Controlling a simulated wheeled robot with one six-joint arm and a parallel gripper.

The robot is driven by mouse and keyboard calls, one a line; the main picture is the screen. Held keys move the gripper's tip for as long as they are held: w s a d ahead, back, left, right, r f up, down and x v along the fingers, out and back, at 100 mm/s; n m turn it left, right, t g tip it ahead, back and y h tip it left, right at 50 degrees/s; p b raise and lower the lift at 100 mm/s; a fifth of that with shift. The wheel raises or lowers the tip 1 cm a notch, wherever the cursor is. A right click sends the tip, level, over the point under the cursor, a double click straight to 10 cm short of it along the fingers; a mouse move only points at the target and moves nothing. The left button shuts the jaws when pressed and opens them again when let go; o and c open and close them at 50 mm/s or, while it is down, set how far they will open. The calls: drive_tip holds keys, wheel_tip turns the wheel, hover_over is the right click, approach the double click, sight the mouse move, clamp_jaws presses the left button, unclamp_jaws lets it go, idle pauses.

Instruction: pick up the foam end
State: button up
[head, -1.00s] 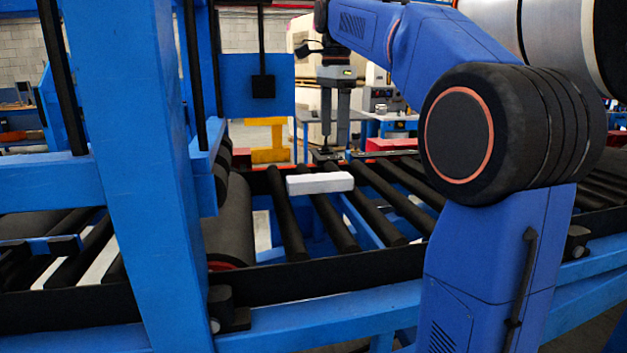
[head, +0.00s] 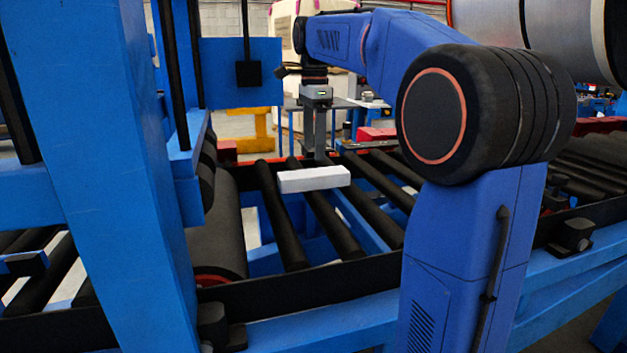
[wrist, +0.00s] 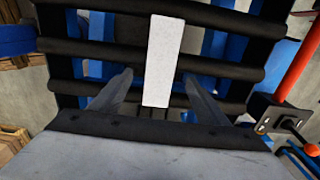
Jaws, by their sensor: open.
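The foam end is a white rectangular block (head: 313,179) lying across the dark rollers in the head view. In the wrist view the white block (wrist: 163,60) runs lengthwise, its near end close to the space between my fingers. My gripper (wrist: 160,85) is open, one finger on each side of the block's near end, with a gap on both sides. In the head view my gripper (head: 317,150) hangs down just behind the block; its fingertips are partly hidden. I cannot tell the exact height gap.
The roller conveyor (head: 345,240) has open gaps between its rollers. A blue frame post (head: 115,160) stands at the left, with a large dark roller (head: 218,230) beside it. A red rod (wrist: 300,68) shows at the right in the wrist view.

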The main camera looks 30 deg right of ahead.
sight(314, 172)
drive_tip(key=shift+f, duration=4.35)
drive_tip(key=c, duration=1.1)
drive_tip(key=shift+c, duration=0.2)
drive_tip(key=shift+r, duration=0.1)
